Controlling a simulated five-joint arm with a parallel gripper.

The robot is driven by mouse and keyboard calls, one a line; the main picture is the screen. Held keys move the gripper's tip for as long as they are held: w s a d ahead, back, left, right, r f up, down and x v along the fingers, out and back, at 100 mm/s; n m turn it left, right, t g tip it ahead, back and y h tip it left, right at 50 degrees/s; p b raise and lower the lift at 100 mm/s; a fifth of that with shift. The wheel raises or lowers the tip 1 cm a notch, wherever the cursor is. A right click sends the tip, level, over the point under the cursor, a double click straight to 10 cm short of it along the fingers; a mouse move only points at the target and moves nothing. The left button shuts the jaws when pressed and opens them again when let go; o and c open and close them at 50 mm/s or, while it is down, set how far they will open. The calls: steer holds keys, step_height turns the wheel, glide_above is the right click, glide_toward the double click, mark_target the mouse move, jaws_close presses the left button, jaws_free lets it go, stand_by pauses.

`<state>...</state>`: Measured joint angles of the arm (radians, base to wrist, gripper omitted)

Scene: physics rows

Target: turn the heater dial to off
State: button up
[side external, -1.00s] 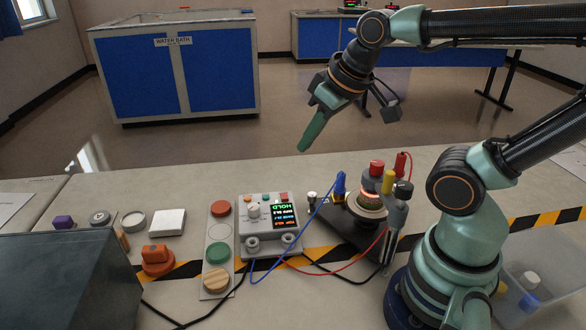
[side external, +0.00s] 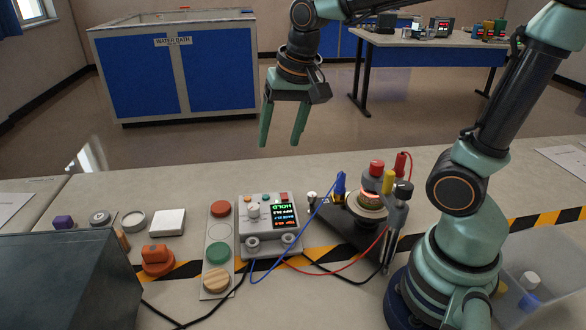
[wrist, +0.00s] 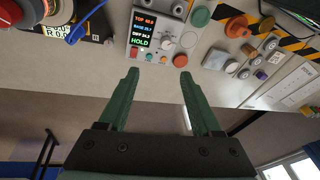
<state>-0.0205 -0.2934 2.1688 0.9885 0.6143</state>
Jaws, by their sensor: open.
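A grey control box (side external: 270,222) stands on the bench with a lit display reading HOLD and several other lines. A pale round dial (side external: 253,211) sits on its top face, left of the display. The dial also shows in the wrist view (wrist: 165,41); its pointer setting is too small to read. The frames do not label which knob is the heater's; an orange knob (side external: 157,259) stands further left. My gripper (side external: 280,146) is open and empty, pointing down, high above and behind the box. In the wrist view the box shows beyond my spread fingertips (wrist: 159,74).
Left of the box is a strip (side external: 219,250) with red, green and wooden discs. Right of it stands a dark apparatus (side external: 347,229) with coloured terminals. Blue, red and black cables cross the bench near the box. A dark case (side external: 70,285) fills the front left.

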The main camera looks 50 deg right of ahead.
mark_target(253, 206)
steer(key=w+a+f+m+g, duration=0.1)
steer(key=w+f+m+g, duration=0.2)
steer(key=w+f+m, duration=0.5)
steer(key=shift+m, duration=0.5)
steer(key=f, duration=1.1)
steer(key=shift+s+a, duration=0.15)
steer(key=shift+s, duration=0.1)
steer(key=shift+c, duration=0.3)
jaws_close()
